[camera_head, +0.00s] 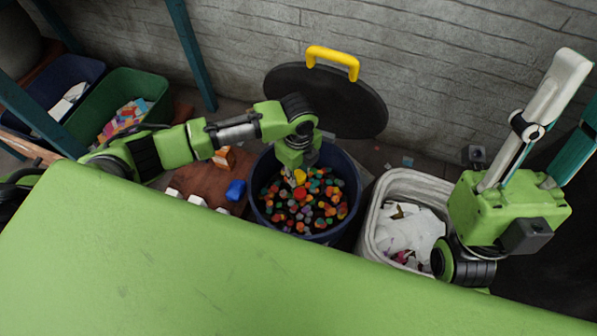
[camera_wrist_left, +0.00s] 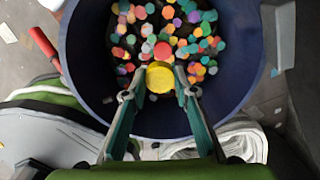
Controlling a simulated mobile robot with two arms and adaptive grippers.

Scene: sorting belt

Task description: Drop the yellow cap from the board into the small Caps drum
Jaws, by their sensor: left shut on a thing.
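The yellow cap (camera_wrist_left: 159,77) is pinched between the fingertips of my left gripper (camera_wrist_left: 160,84) in the left wrist view. In the head view the left gripper (camera_head: 298,172) points down over the blue drum, with the yellow cap (camera_head: 300,177) at its tips. The dark blue drum (camera_head: 352,205) is round and open and holds many coloured caps. Its rim also shows in the left wrist view (camera_wrist_left: 240,85). The cap is above the drum's opening; its exact height over the pile is hard to tell. The right gripper cannot be made out.
A dark round lid with a yellow handle (camera_head: 333,60) stands behind the drum. A white bin (camera_head: 375,222) with crumpled white contents is to its right. A green crate (camera_head: 84,120) and a navy crate (camera_head: 80,66) are at the left. A blue object (camera_head: 236,190) lies beside the drum.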

